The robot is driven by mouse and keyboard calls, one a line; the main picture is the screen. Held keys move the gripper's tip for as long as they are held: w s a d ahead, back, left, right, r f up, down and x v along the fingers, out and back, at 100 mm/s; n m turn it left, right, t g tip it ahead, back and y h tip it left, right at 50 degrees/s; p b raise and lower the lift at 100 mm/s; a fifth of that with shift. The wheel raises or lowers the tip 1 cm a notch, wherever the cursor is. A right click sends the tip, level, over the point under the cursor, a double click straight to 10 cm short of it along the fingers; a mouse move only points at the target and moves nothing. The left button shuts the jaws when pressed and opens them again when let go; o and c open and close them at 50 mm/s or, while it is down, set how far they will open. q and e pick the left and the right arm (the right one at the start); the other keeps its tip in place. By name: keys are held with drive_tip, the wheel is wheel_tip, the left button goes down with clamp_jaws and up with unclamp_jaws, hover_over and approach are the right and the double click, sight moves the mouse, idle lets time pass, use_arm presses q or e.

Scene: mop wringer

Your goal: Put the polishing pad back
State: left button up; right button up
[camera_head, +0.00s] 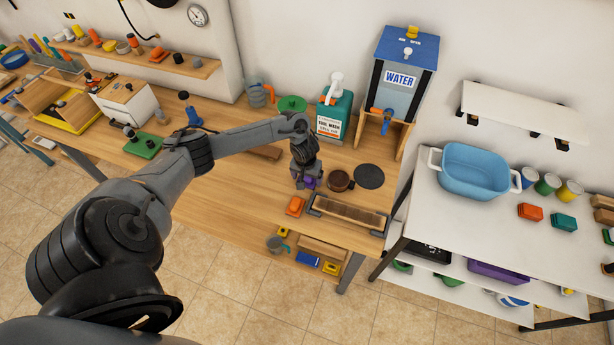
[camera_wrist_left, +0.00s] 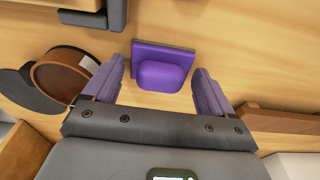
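A purple pad (camera_wrist_left: 162,72), a rounded block on a flat square base, lies on the wooden bench; I take it for the polishing pad. In the head view the purple pad (camera_head: 309,183) is partly hidden under my left gripper (camera_head: 306,178). In the left wrist view my left gripper (camera_wrist_left: 158,66) is open, with one finger to each side of the pad. Gaps show between the fingers and the block, so it is not gripped. My right gripper is not in view.
A brown round pot (camera_head: 340,180) and a dark disc (camera_head: 369,176) stand right of the gripper. An orange pad (camera_head: 295,206) and a long tray (camera_head: 345,214) lie near the front edge. The white table (camera_head: 450,225) at right holds a blue tub (camera_head: 474,171).

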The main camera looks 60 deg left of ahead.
sight(306, 179)
use_arm(q)
drive_tip(key=shift+o, duration=0.9)
drive_tip(key=shift+r, duration=0.15)
wheel_tip(306, 179, up, 12)
drive_tip(key=d+f+p, duration=0.1)
drive_tip(key=p, duration=0.1)
drive_tip(key=d+f+m, duration=0.1)
drive_tip(key=d, duration=0.3)
drive_tip(key=d+f+m+t, duration=0.1)
drive_tip(key=d+f+m, duration=0.1)
drive_tip(key=d, duration=0.3)
drive_tip(key=w+d+f+m+t+h, duration=0.1)
drive_tip(key=d+m, duration=0.1)
drive_tip(key=d, duration=0.3)
drive_tip(key=shift+f, duration=0.3)
drive_tip(key=s+d+r+m+t, duration=0.1)
drive_tip(key=s+d+m+t, duration=0.15)
drive_tip(key=d, duration=0.65)
drive_tip(key=s+d+r+m+t, duration=0.1)
drive_tip(key=s+d+r+m, duration=0.15)
drive_tip(key=d, duration=0.55)
drive_tip(key=s+a+r+g, duration=0.2)
drive_tip(key=s+r+g, duration=0.1)
drive_tip(key=s, duration=1)
drive_tip(key=shift+r, duration=0.35)
